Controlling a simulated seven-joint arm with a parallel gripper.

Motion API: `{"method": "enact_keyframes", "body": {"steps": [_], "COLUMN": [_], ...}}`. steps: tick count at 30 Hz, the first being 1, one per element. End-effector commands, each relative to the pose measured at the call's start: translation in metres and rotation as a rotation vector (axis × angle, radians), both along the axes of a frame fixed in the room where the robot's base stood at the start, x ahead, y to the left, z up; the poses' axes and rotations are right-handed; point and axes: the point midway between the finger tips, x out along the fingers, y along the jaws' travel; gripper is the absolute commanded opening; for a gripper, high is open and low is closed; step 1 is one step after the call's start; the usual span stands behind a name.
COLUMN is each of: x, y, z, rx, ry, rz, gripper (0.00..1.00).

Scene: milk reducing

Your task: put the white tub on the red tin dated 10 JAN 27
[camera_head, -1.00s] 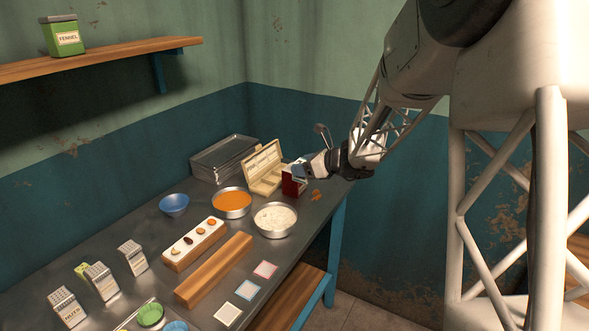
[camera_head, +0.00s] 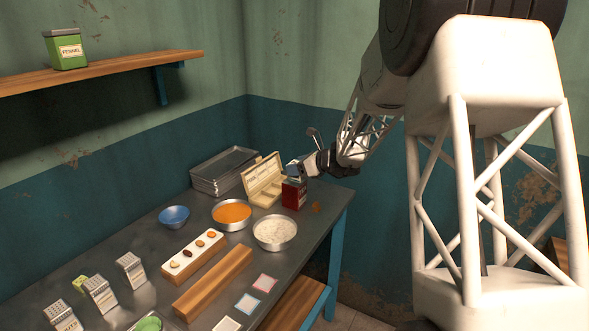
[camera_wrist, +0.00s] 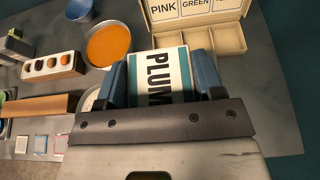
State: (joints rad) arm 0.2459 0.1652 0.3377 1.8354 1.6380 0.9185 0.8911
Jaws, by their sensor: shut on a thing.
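My gripper (camera_wrist: 166,85) is shut on a white tub (camera_wrist: 146,65) with teal bands and the word PLUM, gripped between its two blue fingers. In the head view my gripper (camera_head: 294,169) is over the far right of the table, just above the red tin (camera_head: 294,197). The held tub is very small there and mostly hidden. I cannot tell whether it touches the red tin or is apart from it. The red tin stands upright beside the cream box. Its date is too small to read. It does not show in the wrist view.
The cream box (camera_head: 262,183) with its lid up stands left of the red tin. Round pans of orange (camera_head: 232,213) and white (camera_head: 274,232) contents, a blue bowl (camera_head: 174,216) and stacked trays (camera_head: 223,171) are nearby. The table's right edge is close to the tin.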

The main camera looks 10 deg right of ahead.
Motion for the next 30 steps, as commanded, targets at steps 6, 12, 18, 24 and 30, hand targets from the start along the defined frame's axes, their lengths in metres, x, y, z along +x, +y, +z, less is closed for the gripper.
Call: {"method": "enact_keyframes", "body": {"steps": [6, 12, 18, 24, 30], "x": [0.029, 0.051, 0.061, 0.062, 0.062], "y": [-0.002, -0.004, -0.005, -0.005, -0.005], "z": [-0.002, -0.004, -0.005, -0.005, -0.007], "rx": [-0.001, -0.001, 0.0, 0.0, 0.0], "ry": [-0.002, -0.001, -0.002, -0.002, 0.0], "rz": [0.001, -0.001, -0.001, -0.001, -0.001], "gripper": [0.35, 0.35, 0.35, 0.35, 0.35]}}
